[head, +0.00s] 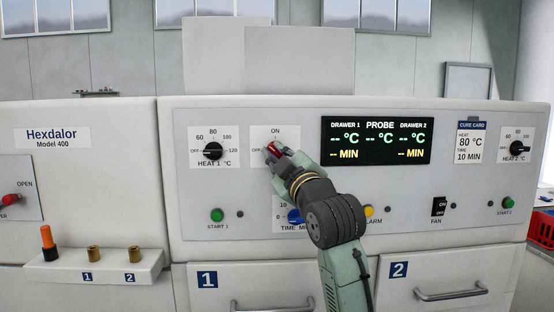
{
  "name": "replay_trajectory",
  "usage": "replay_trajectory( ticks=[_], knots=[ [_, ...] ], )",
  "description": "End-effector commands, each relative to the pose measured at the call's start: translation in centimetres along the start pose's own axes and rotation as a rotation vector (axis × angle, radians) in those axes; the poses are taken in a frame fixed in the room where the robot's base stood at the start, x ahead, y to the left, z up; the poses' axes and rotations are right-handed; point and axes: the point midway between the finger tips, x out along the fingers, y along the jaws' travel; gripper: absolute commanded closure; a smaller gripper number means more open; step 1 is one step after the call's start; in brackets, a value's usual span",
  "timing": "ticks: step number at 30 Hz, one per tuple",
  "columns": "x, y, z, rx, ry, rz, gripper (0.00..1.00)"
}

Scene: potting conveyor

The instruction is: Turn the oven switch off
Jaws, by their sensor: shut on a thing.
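The oven switch (272,146) is a small red knob on a white plate (262,133) in the upper left part of the oven panel. The plate reads ON at the top and OFF at the left. My gripper (273,150) is shut on the red knob, reaching up to it from the lower right. The fingers cover much of the knob and the right of its plate. The knob's pointing direction is hard to tell at this size.
A black HEAT 1 dial (212,151) sits close on the left. A blue TIME knob (294,216) is below, partly behind my wrist. A lit display (376,140) is on the right. A black FAN switch (438,206) and drawer handles (450,292) are lower down.

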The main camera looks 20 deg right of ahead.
Motion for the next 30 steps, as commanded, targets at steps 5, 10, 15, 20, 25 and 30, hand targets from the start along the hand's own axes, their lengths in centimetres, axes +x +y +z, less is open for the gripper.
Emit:
replay_trajectory(
  ticks=[5, 10, 15, 20, 25, 30],
  knots=[
    [-0.02, 0.08, 0.09, -0.155, -0.003, -0.065, 1.00],
    [0.01, 0.17, -0.02, -0.302, -0.002, -0.125, 1.00],
    [0.02, 0.24, -0.03, -0.432, -0.002, -0.179, 1.00],
    [0.04, 0.21, -0.06, -0.531, -0.002, -0.221, 1.00],
    [0.05, 0.18, -0.01, -0.606, -0.002, -0.252, 1.00],
    [0.04, 0.19, -0.01, -0.649, -0.002, -0.269, 1.00]
  ],
)
